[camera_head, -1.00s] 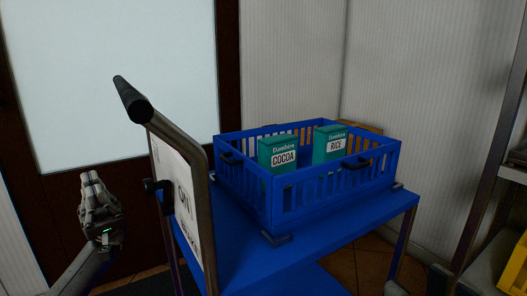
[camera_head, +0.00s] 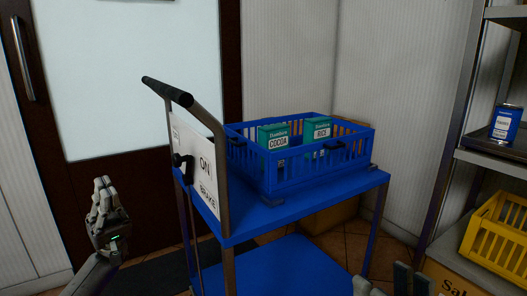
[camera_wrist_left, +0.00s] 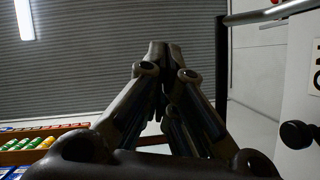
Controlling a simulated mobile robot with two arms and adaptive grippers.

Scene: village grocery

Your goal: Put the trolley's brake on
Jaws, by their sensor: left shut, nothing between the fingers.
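The blue trolley (camera_head: 300,208) stands ahead with its handle (camera_head: 165,88) at its left end. A white panel (camera_head: 207,185) below the handle reads "ON" and "BRAKE". A black brake lever with a knob (camera_head: 181,160) sits at the panel's left edge; its setting is unclear. In the left wrist view the black knob (camera_wrist_left: 297,134) is at the right edge. My left gripper (camera_head: 101,183) is shut and empty, pointing up, left of the lever and apart from it. Dark finger-like parts at the bottom edge seem to be my right gripper (camera_head: 402,280), mostly cut off.
A blue crate (camera_head: 325,160) with cocoa and rice boxes stands on the trolley. Behind are a door (camera_head: 130,80) and a pale wall. At right are a shelf rack (camera_head: 465,110) and a yellow crate (camera_head: 497,238). Floor left of the trolley looks free.

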